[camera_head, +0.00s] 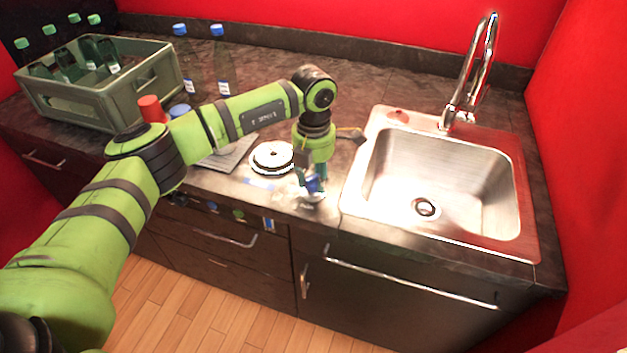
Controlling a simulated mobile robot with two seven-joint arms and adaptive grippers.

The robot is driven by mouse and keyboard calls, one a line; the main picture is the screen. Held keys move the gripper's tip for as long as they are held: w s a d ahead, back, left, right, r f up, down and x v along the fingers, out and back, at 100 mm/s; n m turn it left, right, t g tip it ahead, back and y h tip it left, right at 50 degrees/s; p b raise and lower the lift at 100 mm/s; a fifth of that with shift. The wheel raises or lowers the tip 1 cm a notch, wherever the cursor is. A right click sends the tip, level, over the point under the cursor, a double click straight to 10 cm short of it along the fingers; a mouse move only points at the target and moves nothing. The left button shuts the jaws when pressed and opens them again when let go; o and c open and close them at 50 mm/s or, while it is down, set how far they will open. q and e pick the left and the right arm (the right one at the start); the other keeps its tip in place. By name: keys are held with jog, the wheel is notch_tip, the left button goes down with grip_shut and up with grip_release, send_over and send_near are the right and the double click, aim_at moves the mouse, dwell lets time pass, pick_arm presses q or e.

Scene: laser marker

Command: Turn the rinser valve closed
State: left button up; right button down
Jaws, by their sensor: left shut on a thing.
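My left arm comes in from the left and reaches over the counter. Its gripper (312,190) points down at the counter's front edge, just left of the sink. It is shut on a small blue thing (312,183), partly hidden by the fingers; I cannot tell whether this is the rinser valve. A white round fixture (271,156) with a dark centre, possibly the rinser, sits on the counter just left of the gripper. My right gripper is out of view.
The steel sink (440,185) with its tall tap (470,75) is on the right. A grey-green crate (105,90) of bottles stands at the back left. Clear blue-capped bottles (222,65) stand behind my forearm.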

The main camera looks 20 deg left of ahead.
aim_at(314, 177)
pick_arm(q)
jog(key=n+b, duration=0.1)
jog(key=n, duration=0.2)
jog(key=shift+f+n, duration=0.1)
jog(key=shift+n, duration=0.2)
jog(key=shift+n+b, duration=0.7)
jog(key=shift+n, duration=0.7)
jog(key=o, duration=1.2)
jog(key=shift+c, duration=0.2)
jog(key=shift+r, duration=0.2)
notch_tip(314, 177, up, 12)
